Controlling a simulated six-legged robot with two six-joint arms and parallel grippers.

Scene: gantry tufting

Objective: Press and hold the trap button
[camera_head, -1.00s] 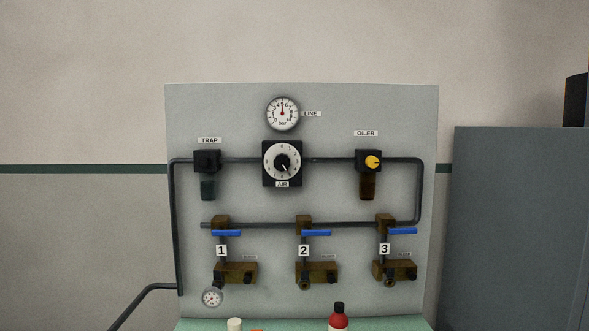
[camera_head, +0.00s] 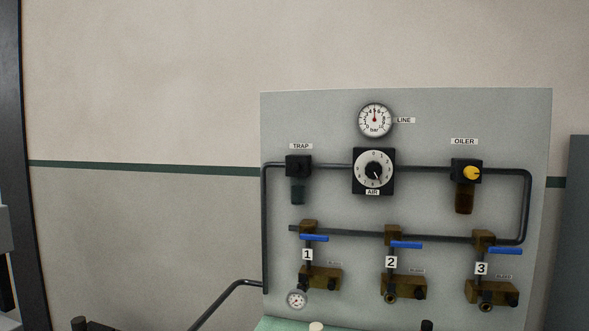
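The trap (camera_head: 298,166) is a black block on the upper left of the grey panel, under a TRAP label (camera_head: 301,146). A dark green bowl (camera_head: 298,191) hangs below it. A separate button on the trap is too dark and small to make out. Neither of my grippers is in view, and nothing touches the trap.
The panel (camera_head: 410,115) also carries a line gauge (camera_head: 375,120), air dial (camera_head: 373,170), oiler (camera_head: 466,172) and blue-handled valves (camera_head: 314,238). A pipe (camera_head: 225,296) slants out at lower left. A dark post (camera_head: 33,200) stands at far left. A grey cabinet (camera_head: 577,235) stands right.

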